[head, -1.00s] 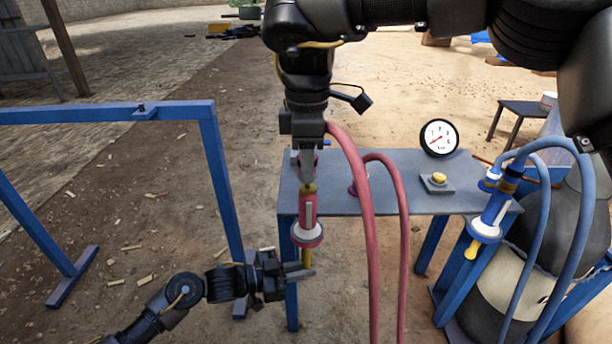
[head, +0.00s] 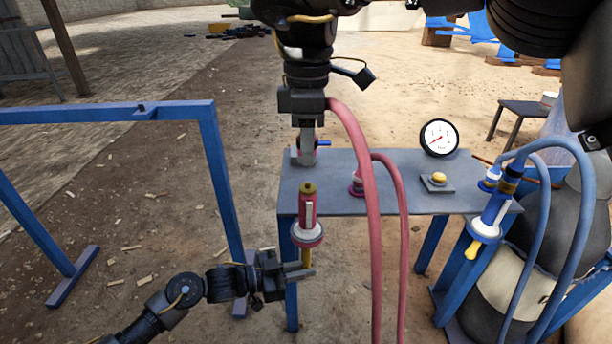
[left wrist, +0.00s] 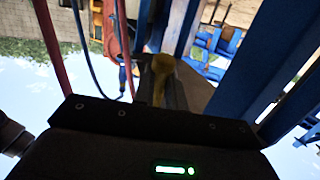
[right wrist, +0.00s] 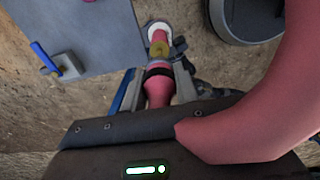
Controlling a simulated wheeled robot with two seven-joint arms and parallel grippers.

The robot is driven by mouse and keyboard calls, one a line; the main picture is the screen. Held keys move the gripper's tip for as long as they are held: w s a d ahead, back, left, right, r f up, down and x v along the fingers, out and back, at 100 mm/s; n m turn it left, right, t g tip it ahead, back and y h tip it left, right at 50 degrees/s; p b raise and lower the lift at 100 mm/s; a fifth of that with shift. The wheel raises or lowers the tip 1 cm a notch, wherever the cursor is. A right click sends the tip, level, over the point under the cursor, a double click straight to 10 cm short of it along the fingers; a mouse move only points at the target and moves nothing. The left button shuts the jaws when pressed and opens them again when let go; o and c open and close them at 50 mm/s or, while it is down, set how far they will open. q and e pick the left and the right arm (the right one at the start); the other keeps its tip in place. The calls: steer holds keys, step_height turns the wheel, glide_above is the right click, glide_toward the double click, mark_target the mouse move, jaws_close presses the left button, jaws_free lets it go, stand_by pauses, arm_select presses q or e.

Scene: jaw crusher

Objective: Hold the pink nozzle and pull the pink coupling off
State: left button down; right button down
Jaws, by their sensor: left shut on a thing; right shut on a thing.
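The pink nozzle (head: 307,212) stands upright in front of the table, with a white flange and an olive upper end. My left gripper (head: 300,272) is shut on its yellow lower stem, which also shows between the fingers in the left wrist view (left wrist: 160,75). My right gripper (head: 307,155) is above the nozzle, shut on the pink coupling (right wrist: 158,90) at the hose end. The coupling is mostly hidden by the fingers in the head view. A clear gap separates the right fingers from the nozzle's bare olive top. In the right wrist view the nozzle (right wrist: 158,38) lies beyond the coupling.
The pink hose (head: 367,230) loops down in front of the grey table (head: 400,200). A gauge (head: 438,138), a yellow button (head: 438,178) and a pink fitting (head: 356,185) are there. A blue nozzle (head: 490,215) hangs at the right. A blue frame (head: 215,165) stands left.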

arm_select(q)
steer(key=c, duration=1.4)
jaws_free()
steer(key=shift+o, duration=0.2)
